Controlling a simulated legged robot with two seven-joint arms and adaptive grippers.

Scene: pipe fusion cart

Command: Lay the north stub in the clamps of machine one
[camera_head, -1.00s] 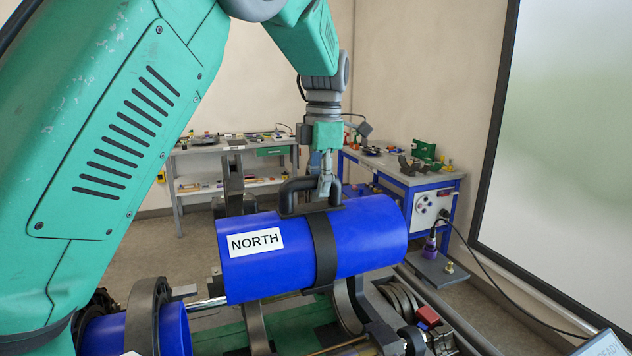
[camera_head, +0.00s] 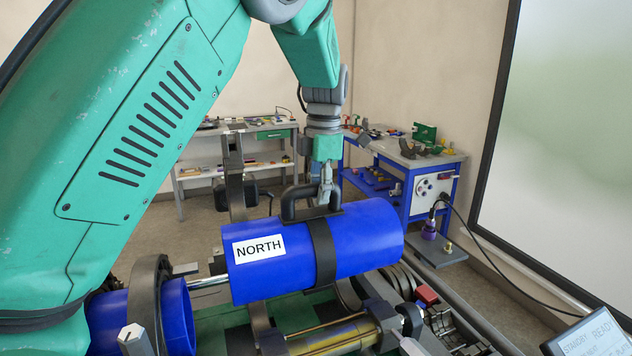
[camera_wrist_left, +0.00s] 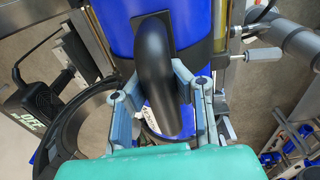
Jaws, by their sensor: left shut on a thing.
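The north stub (camera_head: 370,235) is a blue pipe with a white NORTH label and a black strap with a handle (camera_head: 290,203) on top. My left gripper (camera_head: 325,195) is shut on that handle, and the stub hangs nearly level over the fusion machine. In the left wrist view the gripper fingers (camera_wrist_left: 165,95) straddle the black handle (camera_wrist_left: 158,65), with the blue stub (camera_wrist_left: 120,35) beneath. A black clamp ring (camera_head: 150,290) of the machine holds another blue pipe (camera_head: 178,318) at lower left. Whether the stub touches the clamps under it is hidden. My right gripper is out of view.
A grey workbench (camera_head: 225,170) stands at the back, and a blue-framed bench (camera_head: 405,180) with tools stands to its right. A display panel (camera_head: 590,335) is at lower right. A cable runs along the floor on the right.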

